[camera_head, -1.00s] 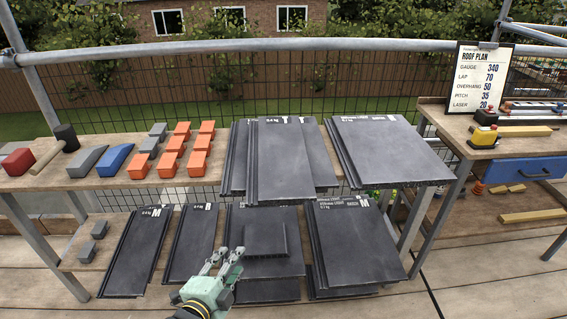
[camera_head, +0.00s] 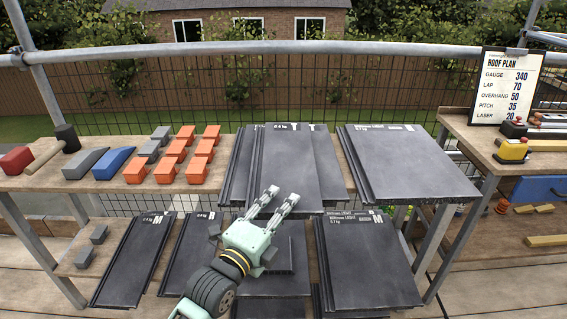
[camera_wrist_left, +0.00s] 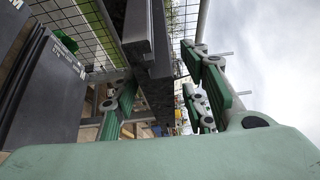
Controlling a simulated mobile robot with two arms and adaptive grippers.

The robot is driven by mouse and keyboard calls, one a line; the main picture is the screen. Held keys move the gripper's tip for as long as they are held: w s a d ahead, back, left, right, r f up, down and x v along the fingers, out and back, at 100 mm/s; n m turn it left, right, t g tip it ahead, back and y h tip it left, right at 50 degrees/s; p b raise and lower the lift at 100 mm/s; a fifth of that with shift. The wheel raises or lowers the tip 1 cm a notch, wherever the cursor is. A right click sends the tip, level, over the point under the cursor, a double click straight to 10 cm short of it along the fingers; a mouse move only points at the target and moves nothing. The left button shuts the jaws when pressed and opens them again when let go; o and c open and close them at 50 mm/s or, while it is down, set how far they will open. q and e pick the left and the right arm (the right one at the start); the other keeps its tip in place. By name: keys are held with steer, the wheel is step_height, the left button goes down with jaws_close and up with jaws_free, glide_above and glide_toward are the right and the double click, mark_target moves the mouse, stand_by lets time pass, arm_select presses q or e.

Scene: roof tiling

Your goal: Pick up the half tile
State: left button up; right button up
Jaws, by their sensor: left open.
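Dark grey tiles lie on the upper bench in two stacks. A narrower tile (camera_head: 289,160), which looks like the half tile, lies on top of the middle stack, its near end toward me. My left gripper (camera_head: 279,198) is open and empty at the near edge of this stack, its two fingers pointing away from me. In the left wrist view, a dark tile edge (camera_wrist_left: 138,35) shows ahead between the open green-padded fingers (camera_wrist_left: 162,92); contact cannot be told. More narrow tiles (camera_head: 135,262) lie on the lower shelf. My right gripper is not in view.
A wide tile stack (camera_head: 410,165) lies to the right on the bench. Orange blocks (camera_head: 167,168), a blue wedge (camera_head: 113,162) and a mallet (camera_head: 66,140) lie to the left. More wide tiles (camera_head: 370,262) fill the lower shelf's right. A side table (camera_head: 480,140) stands far right.

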arm_select(q)
steer(key=shift+w, duration=0.15)
steer(key=shift+c, duration=0.6)
jaws_close()
steer(key=shift+r, duration=0.15)
